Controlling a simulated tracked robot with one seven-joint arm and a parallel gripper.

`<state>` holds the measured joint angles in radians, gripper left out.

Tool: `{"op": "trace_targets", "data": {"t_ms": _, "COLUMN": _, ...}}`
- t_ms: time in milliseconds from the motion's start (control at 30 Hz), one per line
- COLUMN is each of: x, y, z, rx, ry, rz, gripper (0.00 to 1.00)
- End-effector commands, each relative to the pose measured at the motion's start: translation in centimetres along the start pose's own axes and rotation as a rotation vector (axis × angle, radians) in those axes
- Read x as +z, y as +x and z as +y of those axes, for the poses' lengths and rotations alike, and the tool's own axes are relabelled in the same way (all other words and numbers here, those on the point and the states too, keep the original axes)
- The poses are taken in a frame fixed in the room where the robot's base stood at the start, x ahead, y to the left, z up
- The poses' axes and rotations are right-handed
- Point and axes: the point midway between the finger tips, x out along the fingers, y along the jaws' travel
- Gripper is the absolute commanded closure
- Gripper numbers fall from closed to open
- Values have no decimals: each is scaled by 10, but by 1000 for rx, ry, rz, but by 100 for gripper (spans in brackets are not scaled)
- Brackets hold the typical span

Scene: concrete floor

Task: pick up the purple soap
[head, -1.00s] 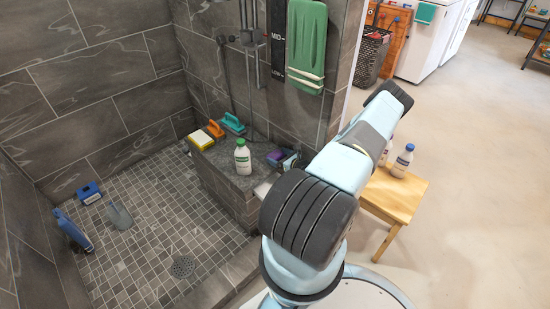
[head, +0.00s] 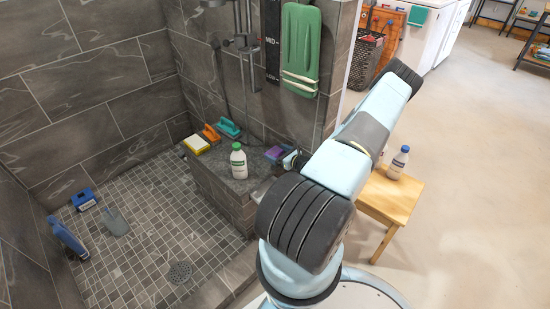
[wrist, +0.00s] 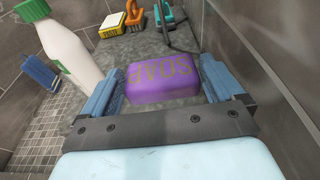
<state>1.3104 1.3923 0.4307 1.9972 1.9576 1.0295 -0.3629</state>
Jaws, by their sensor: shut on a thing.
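The purple soap (wrist: 165,80) is a rounded block with lettering on its top. In the wrist view it sits between the two blue fingers of my gripper (wrist: 165,88), which are shut on its left and right sides. In the head view the soap (head: 273,153) shows at the right end of the grey stone bench, and my gripper (head: 290,158) is partly hidden behind my arm. The soap appears slightly above the bench, but the gap is hard to judge.
A white bottle with a green cap (head: 238,161) stands close left of the soap on the bench (head: 215,178). An orange brush (head: 211,133) and a teal brush (head: 229,128) lie farther back. The tiled wall (wrist: 270,70) is close on the right.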

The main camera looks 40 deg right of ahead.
Motion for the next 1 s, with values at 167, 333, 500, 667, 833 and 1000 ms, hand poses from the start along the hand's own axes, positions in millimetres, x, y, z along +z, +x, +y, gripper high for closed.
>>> {"op": "trace_targets", "data": {"t_ms": 167, "x": 20, "y": -39, "z": 15, "rx": -1, "ry": 1, "rz": 2, "gripper": 40}}
{"op": "trace_targets", "data": {"t_ms": 333, "x": 28, "y": -71, "z": 28, "rx": -1, "ry": 1, "rz": 2, "gripper": 40}}
{"op": "trace_targets", "data": {"t_ms": 500, "x": 33, "y": -92, "z": 38, "rx": 0, "ry": 0, "rz": 1, "gripper": 40}}
{"op": "trace_targets", "data": {"t_ms": 667, "x": 36, "y": -102, "z": 42, "rx": 1, "ry": 0, "rz": 0, "gripper": 40}}
{"op": "trace_targets", "data": {"t_ms": 833, "x": 36, "y": -104, "z": 43, "rx": 1, "ry": 0, "rz": -1, "gripper": 40}}
{"op": "trace_targets", "data": {"t_ms": 1000, "x": 36, "y": -104, "z": 42, "rx": -1, "ry": 0, "rz": 0, "gripper": 40}}
